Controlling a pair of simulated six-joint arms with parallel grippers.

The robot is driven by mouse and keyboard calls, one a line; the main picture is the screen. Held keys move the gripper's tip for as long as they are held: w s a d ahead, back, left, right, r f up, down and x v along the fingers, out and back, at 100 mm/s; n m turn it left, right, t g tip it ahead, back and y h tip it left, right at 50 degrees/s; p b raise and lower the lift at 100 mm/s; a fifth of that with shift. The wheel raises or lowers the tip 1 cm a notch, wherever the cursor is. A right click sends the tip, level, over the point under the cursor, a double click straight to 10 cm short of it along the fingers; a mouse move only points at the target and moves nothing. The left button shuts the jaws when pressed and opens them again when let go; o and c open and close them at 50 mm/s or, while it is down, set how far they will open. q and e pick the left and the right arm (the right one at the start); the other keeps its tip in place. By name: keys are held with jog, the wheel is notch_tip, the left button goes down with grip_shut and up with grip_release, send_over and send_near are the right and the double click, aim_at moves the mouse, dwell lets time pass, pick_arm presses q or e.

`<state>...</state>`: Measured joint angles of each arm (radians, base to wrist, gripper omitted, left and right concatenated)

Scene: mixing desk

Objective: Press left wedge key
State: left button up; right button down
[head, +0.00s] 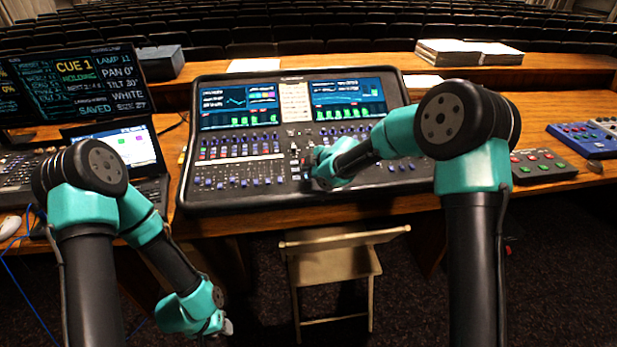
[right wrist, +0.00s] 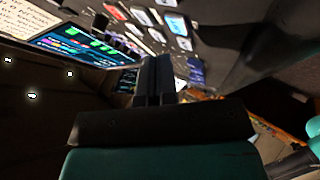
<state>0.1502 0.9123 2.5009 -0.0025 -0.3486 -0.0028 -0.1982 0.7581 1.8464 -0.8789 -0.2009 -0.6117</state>
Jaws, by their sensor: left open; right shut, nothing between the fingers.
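The mixing desk (head: 250,199) sits on the wooden table, with two screens and rows of faders and keys. My right gripper (head: 309,162) is over the middle of the desk panel, shut and empty. In the right wrist view its closed dark fingers (right wrist: 154,72) point toward the panel; contact with a key cannot be told. Pale keys (right wrist: 176,24) and a red key (right wrist: 114,12) show beyond the fingertips. I cannot tell which key is the left wedge key. My left gripper (head: 226,327) hangs low, in front of the table, far from the desk; it is open.
A laptop (head: 134,148) and a cue monitor (head: 75,82) stand left of the desk. A small button box (head: 541,166) and a blue device (head: 580,138) lie to the right. A wooden chair (head: 335,262) stands in front. Papers (head: 468,52) lie on the ledge behind.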

aim_at(309, 181)
jog(key=shift+s+r, duration=0.15)
jog(key=shift+r, duration=0.9)
jog(key=shift+s+r, duration=0.1)
jog(key=shift+r, duration=0.95)
